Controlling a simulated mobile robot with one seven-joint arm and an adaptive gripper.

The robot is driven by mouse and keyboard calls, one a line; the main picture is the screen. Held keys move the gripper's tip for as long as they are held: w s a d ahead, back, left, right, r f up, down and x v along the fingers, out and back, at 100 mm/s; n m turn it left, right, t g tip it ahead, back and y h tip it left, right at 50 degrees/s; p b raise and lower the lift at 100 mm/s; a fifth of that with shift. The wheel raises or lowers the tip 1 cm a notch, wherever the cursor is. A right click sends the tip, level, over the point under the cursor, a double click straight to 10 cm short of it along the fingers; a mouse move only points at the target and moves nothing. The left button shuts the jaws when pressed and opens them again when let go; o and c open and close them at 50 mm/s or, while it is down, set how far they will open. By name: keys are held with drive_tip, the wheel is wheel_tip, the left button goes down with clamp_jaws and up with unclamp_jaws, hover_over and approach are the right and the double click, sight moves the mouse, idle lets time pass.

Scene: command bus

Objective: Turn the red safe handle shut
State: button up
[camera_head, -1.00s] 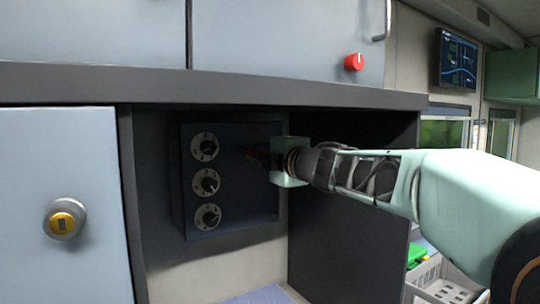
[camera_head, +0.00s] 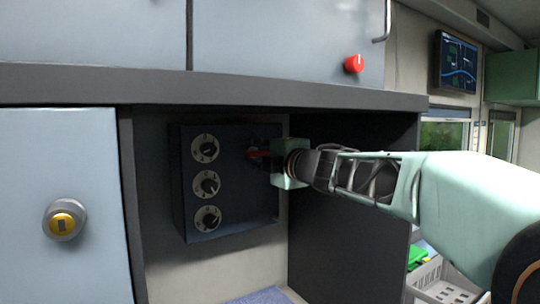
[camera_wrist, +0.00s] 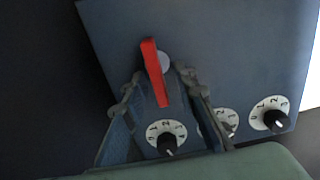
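The safe is a dark blue box (camera_head: 228,226) in the recess, with a column of round white number dials on its front. Its red handle (camera_head: 259,154) is at the right of the dials, partly hidden by my gripper (camera_head: 256,156). In the wrist view, the red handle (camera_wrist: 154,72) is a slanted bar beside a pale round hub (camera_wrist: 164,62). My gripper's two fingers (camera_wrist: 161,73) lie on either side of it, apart, with visible gaps. Whether either finger touches the handle I cannot tell. The dials (camera_wrist: 167,136) show below and right.
A dark shelf edge (camera_head: 240,89) runs above the recess, and a dark side wall (camera_head: 345,220) stands at its right. A cabinet door with a yellow knob (camera_head: 63,225) is at left. A red knob (camera_head: 354,63) is above. A grey crate (camera_head: 432,277) stands lower right.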

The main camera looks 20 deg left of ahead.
drive_tip(key=v, duration=0.7)
drive_tip(key=shift+d, duration=0.15)
drive_tip(key=shift+s, duration=0.15)
